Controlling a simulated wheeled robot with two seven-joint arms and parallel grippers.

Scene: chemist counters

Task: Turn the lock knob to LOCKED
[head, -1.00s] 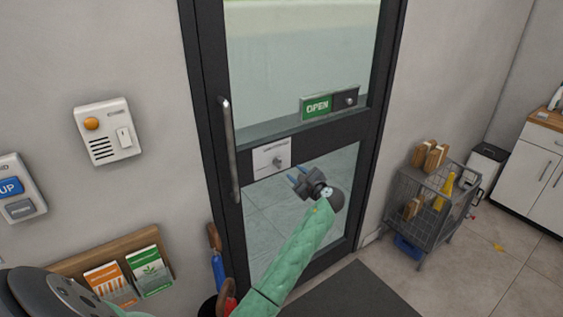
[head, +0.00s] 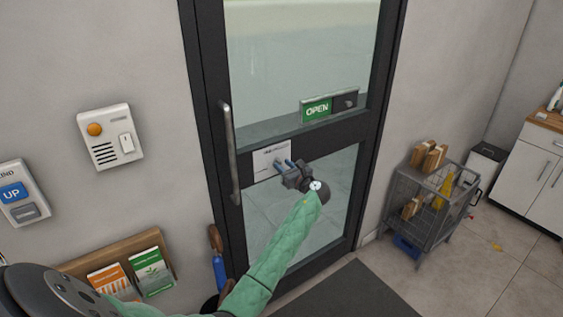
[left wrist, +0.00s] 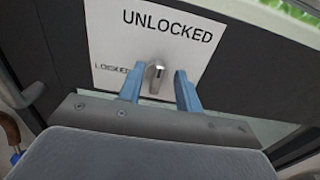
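The lock knob (left wrist: 154,77) is a small metal lever on a white plate (left wrist: 112,48) on the glass door. The plate reads UNLOCKED above the knob and has a smaller, hard-to-read word to its left. The knob stands roughly upright, towards UNLOCKED. My left gripper (left wrist: 158,72) is open, its blue fingertips on either side of the knob in the left wrist view, with gaps showing. I cannot tell how deep they reach around it. In the head view my left gripper (head: 284,164) covers the knob in front of the plate (head: 264,158). My right gripper is out of view.
The door has a long vertical handle (head: 230,150) left of the plate and an OPEN sign (head: 317,109) above right. An intercom (head: 110,137) and a leaflet rack (head: 78,266) are on the left wall. A wire cart (head: 430,210) stands right of the door.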

